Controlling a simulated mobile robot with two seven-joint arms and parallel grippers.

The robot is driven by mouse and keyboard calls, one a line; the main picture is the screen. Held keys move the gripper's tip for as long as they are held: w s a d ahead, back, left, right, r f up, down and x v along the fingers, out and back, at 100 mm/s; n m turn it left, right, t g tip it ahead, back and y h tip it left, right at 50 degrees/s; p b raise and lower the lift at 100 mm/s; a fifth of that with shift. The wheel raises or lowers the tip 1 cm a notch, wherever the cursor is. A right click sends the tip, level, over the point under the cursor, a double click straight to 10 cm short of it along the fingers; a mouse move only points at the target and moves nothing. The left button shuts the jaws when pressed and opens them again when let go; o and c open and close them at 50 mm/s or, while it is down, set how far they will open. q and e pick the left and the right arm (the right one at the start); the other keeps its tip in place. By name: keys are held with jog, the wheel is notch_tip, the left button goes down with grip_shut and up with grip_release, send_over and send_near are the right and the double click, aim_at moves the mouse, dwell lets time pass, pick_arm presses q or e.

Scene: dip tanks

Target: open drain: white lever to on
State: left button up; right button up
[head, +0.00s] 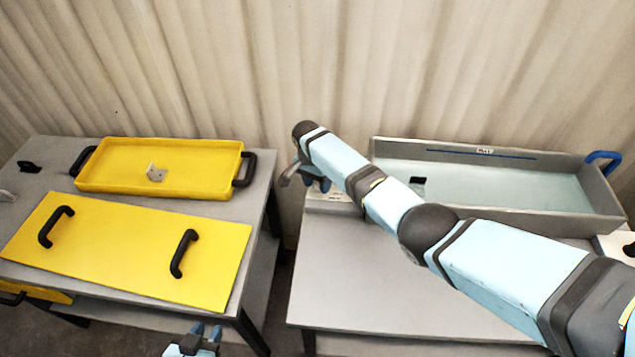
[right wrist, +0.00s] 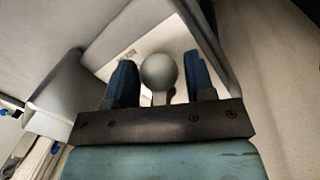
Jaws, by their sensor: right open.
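In the right wrist view a pale ball-ended lever (right wrist: 158,72) stands between the two blue fingers of my right gripper (right wrist: 160,84). The fingers are open, with a gap on each side of the ball. A white plate (right wrist: 120,52) lies behind it. In the head view my right gripper (head: 312,180) is at the left end of the grey tank (head: 400,150); a pale grey lever (head: 289,173) sticks out to its left. The wrist hides much of this spot. My left gripper (head: 206,333) is low in the picture, empty, its fingertips apart.
A yellow tray (head: 115,187) and a yellow lid (head: 125,262) with black handles lie on the left table (head: 40,150). A black lever (head: 30,166) is at that table's far left. The right table's front (head: 340,280) is clear. A corrugated wall stands behind.

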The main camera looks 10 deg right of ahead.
notch_tip(320, 180, up, 13)
jog(key=w+a, duration=0.1)
jog(key=shift+w+a+r, duration=0.15)
jog(key=shift+w+a, duration=0.25)
